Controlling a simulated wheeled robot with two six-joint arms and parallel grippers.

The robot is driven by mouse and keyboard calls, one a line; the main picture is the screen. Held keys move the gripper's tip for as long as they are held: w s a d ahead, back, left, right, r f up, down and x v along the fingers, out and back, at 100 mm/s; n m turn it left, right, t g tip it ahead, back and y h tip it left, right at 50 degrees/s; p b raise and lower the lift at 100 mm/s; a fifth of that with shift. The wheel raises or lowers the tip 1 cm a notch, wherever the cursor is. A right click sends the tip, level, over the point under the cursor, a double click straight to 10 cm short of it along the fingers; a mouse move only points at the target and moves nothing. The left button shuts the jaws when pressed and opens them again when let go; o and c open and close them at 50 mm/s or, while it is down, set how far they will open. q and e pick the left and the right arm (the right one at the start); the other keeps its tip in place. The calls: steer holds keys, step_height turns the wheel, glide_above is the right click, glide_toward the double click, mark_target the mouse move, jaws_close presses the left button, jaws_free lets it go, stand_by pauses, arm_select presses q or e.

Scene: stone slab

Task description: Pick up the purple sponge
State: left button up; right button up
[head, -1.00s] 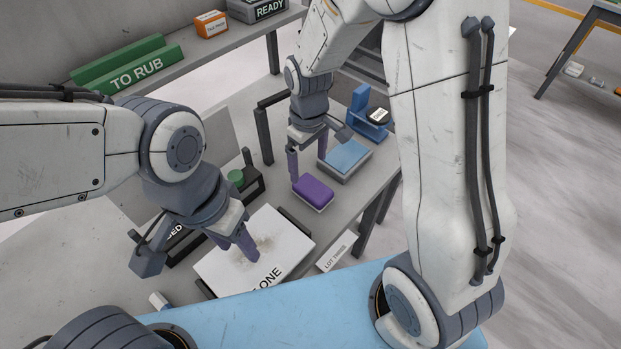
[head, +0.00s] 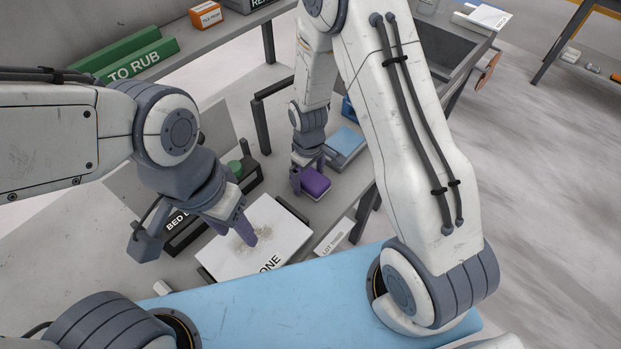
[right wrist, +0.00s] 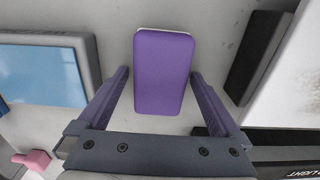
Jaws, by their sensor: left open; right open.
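The purple sponge (head: 315,183) lies flat on the grey slab, with a pale layer under its purple top. In the right wrist view the sponge (right wrist: 163,72) lies ahead of and partly between the two purple fingers, with a gap on each side. My left gripper (head: 195,245) is open and empty above the left side of the white stone board.
A white board (head: 278,225) with a brown smudge lies left of the sponge. A blue-topped tray (head: 346,142) stands just behind it. A dark rack labelled BED (head: 190,232) stands left of the board.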

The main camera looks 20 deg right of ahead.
mark_target(312, 178)
steer(key=c, duration=1.3)
steer(key=shift+o, duration=0.2)
steer(key=shift+r, duration=0.5)
steer(key=r, duration=0.1)
steer(key=r+b, duration=0.1)
steer(key=r, duration=0.1)
steer(key=shift+s+d+r, duration=0.3)
steer(key=shift+s+r, duration=0.05)
steer(key=shift+s, duration=0.05)
steer(key=s+d+r+b, duration=0.1)
steer(key=s+d+r, duration=0.4)
steer(key=s, duration=0.4)
steer(key=shift+d+r+b, duration=0.3)
steer(key=shift+d+r, duration=0.05)
steer(key=shift+r, duration=0.35)
